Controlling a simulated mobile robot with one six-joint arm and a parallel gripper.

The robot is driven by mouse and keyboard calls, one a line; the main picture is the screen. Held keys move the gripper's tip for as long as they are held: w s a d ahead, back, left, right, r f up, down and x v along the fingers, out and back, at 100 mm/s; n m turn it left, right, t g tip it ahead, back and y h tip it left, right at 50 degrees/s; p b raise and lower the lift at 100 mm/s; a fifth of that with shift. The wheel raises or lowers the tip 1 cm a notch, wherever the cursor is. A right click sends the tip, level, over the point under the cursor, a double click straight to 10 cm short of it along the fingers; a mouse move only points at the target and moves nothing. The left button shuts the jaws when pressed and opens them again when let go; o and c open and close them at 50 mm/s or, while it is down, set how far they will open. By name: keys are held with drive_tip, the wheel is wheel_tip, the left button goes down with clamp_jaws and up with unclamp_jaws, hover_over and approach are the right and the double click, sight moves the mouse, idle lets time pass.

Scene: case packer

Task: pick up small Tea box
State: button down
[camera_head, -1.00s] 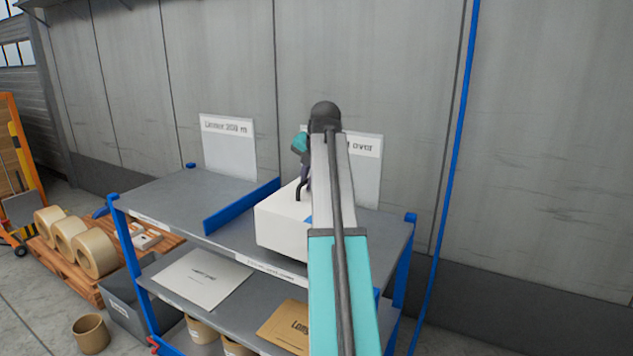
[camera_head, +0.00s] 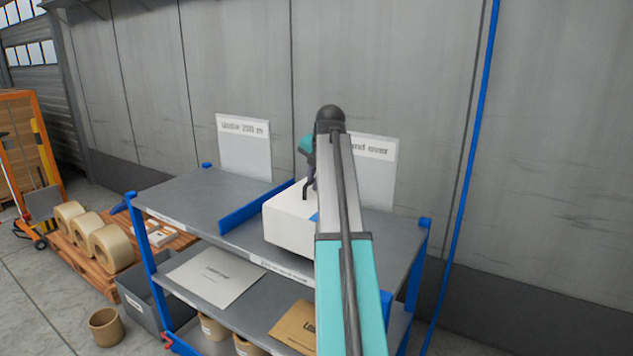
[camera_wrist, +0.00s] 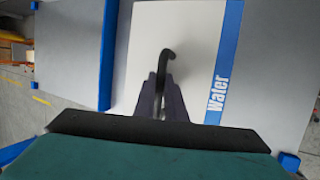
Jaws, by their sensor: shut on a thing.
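A white box (camera_head: 287,222) stands on the top shelf, right of the blue divider. In the wrist view the box (camera_wrist: 180,45) has a blue strip (camera_wrist: 224,60) lettered "Water" and a dark hooked handle (camera_wrist: 167,54) on top. My gripper (camera_wrist: 160,92) is over the box with its fingers shut on the handle. In the head view my gripper (camera_head: 308,182) is at the handle above the box, and my arm hides the box's right side. I see no box marked Tea.
The blue divider (camera_head: 258,207) runs close along the box's left side. Left of it the top shelf (camera_head: 190,197) is clear. Two sign panels (camera_head: 244,150) stand behind. A lower shelf holds a white sheet (camera_head: 217,277) and a brown packet (camera_head: 297,326).

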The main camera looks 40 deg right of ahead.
sight(313, 193)
drive_tip(key=shift+f+p, duration=0.6)
drive_tip(key=shift+f, duration=1.05)
drive_tip(key=c, duration=1.8)
unclamp_jaws()
drive_tip(key=shift+s+f, duration=0.1)
drive_tip(key=shift+b+v, duration=1.3)
drive_tip(key=shift+v, duration=4.75)
